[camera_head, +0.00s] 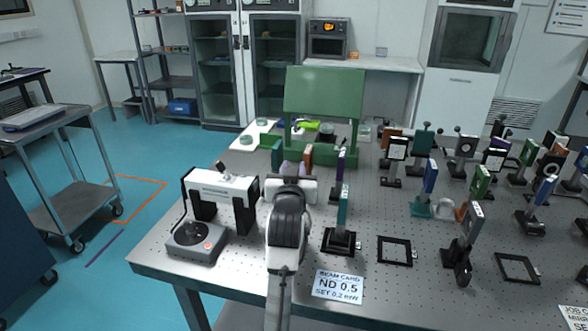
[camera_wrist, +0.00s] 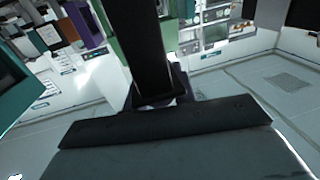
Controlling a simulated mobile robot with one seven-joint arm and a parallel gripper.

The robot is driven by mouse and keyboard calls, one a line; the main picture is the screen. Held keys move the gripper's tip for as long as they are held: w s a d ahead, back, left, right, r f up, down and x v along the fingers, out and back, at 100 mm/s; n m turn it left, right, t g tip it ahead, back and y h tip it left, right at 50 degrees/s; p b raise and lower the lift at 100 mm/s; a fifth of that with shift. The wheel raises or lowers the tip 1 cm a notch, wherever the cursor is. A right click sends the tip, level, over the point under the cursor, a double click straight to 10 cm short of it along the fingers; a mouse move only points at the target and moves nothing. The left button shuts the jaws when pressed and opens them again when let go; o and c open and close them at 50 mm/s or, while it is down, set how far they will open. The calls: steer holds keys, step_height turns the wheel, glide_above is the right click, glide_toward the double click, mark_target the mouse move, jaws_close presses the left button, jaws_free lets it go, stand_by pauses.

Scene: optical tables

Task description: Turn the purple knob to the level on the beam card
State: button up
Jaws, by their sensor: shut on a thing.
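The beam card (camera_head: 338,286) lies flat at the front edge of the optical table (camera_head: 205,262) and reads "ND 0.5, SET 0.2 mW". My gripper (camera_head: 291,181) is over the table behind the card, mostly hidden by my own white wrist. A bit of the purple knob (camera_head: 288,168) shows just beyond it. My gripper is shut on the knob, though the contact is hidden. The knob's setting cannot be read.
A white instrument (camera_head: 221,189) and a grey box with a round dial (camera_head: 195,241) stand left of my arm. A teal plate on a mount (camera_head: 342,208) stands close on the right. A green panel (camera_head: 324,92) rises behind. Several optic mounts crowd the right side.

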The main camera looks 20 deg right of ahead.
steer(key=o, duration=1)
steer(key=b+v, duration=0.3)
steer(key=v, duration=1.1)
steer(key=shift+w, duration=0.1)
